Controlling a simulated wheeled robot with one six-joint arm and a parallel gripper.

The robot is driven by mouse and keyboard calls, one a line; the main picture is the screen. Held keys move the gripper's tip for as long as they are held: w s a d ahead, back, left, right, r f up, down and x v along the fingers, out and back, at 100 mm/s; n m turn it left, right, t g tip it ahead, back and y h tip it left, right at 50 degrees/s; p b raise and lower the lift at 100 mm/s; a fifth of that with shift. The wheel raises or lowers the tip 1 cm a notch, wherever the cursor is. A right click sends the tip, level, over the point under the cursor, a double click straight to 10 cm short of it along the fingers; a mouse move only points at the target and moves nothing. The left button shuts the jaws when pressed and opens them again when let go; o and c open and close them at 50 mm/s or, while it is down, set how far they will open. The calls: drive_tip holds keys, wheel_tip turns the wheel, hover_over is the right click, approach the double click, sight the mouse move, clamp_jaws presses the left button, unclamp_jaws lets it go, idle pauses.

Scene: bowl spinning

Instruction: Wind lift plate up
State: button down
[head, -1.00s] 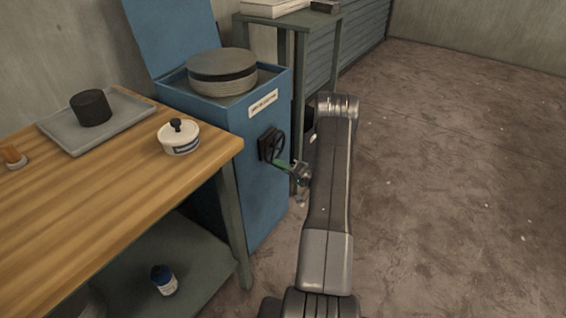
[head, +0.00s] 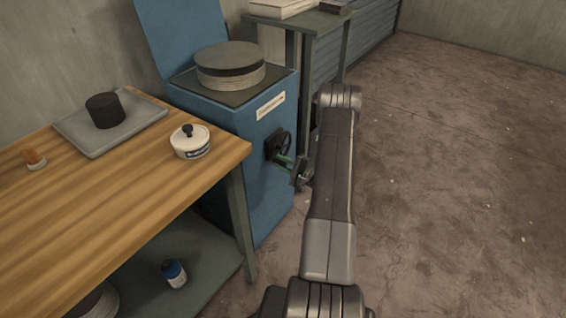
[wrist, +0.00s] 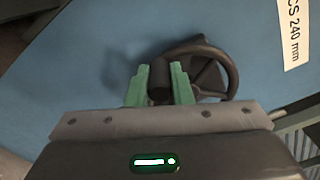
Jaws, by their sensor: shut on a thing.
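A blue cabinet (head: 262,190) stands behind the wooden bench, with its blue lid raised at the back. A round grey stack (head: 230,66), which looks like the lift plate with discs on it, sits above the cabinet's top opening. A black handwheel (head: 279,147) is on the cabinet's front; it also shows in the wrist view (wrist: 222,66). My gripper (wrist: 159,80) has green fingers, one on each side of the handwheel's dark knob (wrist: 160,73), and is shut on it. In the head view my arm partly hides the gripper.
A bottle (head: 174,273) stands on the lower shelf. Open floor (head: 450,180) lies right.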

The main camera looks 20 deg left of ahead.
drive_tip(key=shift+r+m, duration=0.25)
drive_tip(key=shift+m, duration=0.35)
drive_tip(key=c, duration=1.3)
unclamp_jaws()
drive_tip(key=p+v, duration=0.1)
drive_tip(key=v, duration=1.3)
drive_tip(key=shift+p, duration=0.3)
drive_tip(key=shift+a+r, duration=0.1)
drive_tip(key=shift+a, duration=0.05)
drive_tip(key=b+x, duration=0.1)
drive_tip(key=x, duration=1.2)
drive_tip(key=shift+w+a, duration=0.1)
drive_tip(key=shift+a, duration=0.25)
